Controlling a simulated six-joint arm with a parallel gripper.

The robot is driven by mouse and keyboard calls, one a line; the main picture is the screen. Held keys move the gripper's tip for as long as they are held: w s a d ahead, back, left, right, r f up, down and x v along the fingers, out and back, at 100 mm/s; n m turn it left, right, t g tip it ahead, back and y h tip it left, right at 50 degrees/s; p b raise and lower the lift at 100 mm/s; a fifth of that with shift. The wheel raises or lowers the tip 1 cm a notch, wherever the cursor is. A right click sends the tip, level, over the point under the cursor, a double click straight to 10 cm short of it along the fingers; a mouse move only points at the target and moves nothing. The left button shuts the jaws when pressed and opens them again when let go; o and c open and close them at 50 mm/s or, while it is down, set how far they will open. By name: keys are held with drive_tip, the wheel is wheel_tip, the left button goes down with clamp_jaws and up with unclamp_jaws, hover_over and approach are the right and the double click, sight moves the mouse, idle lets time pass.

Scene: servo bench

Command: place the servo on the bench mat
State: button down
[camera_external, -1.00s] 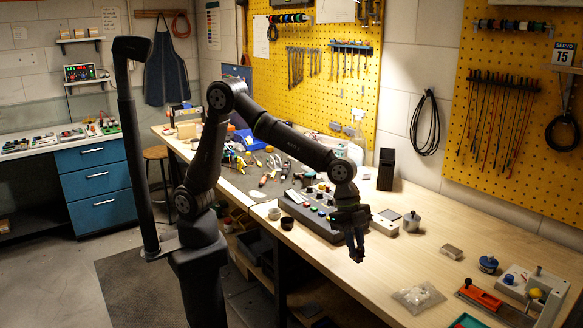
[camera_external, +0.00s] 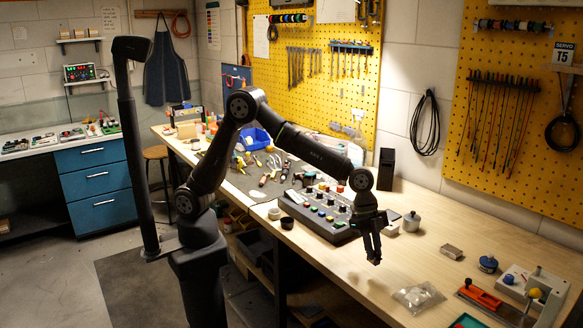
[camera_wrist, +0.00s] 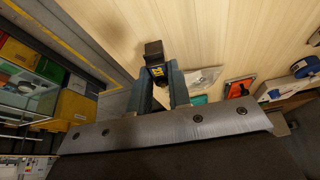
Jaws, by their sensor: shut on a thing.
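My gripper (camera_external: 371,247) is shut on the servo (camera_wrist: 154,53), a small dark block with a yellow-and-blue label. In the wrist view the servo sits between the two finger ends (camera_wrist: 161,76) and sticks out past them. In the external view the servo (camera_external: 375,261) is a tiny dark shape at the fingertips, over the front part of the bench. The bench mat (camera_external: 240,183) is a dark grey sheet farther back on the bench, left of my gripper. Tools cover much of it.
A control box with coloured knobs (camera_external: 325,213) stands between the mat and my gripper. A metal pot (camera_external: 411,222), a clear bag (camera_external: 418,297), a small box (camera_external: 451,251) and an orange-handled fixture (camera_external: 480,296) are on the wooden bench. Bare wood lies between them.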

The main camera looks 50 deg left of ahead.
drive_tip(key=f, duration=0.4)
drive_tip(key=shift+w+f, duration=0.25)
drive_tip(key=shift+w, duration=0.15)
drive_tip(key=s+v, duration=0.1)
drive_tip(key=v, duration=1.6)
drive_tip(key=shift+w+d+f+n+y, duration=0.15)
drive_tip(key=shift+d+f+y, duration=0.3)
drive_tip(key=shift+d+y, duration=0.55)
drive_tip(key=shift+d+f+n+y, duration=0.25)
drive_tip(key=shift+d+f+y, duration=0.2)
drive_tip(key=shift+d, duration=0.95)
drive_tip(key=shift+w+d+f+n+y, duration=0.15)
drive_tip(key=shift+d+f+y, duration=0.25)
drive_tip(key=shift+d+y, duration=0.6)
drive_tip(key=shift+s+d+h, duration=0.2)
drive_tip(key=shift+d+h, duration=0.05)
drive_tip(key=shift+d, duration=0.05)
drive_tip(key=s+f+m+h, duration=0.1)
drive_tip(key=s+h, duration=0.3)
drive_tip(key=s, duration=0.7)
drive_tip(key=shift+s+a+f+h, duration=0.3)
drive_tip(key=shift+a+f, duration=0.15)
drive_tip(key=shift+f, duration=0.1)
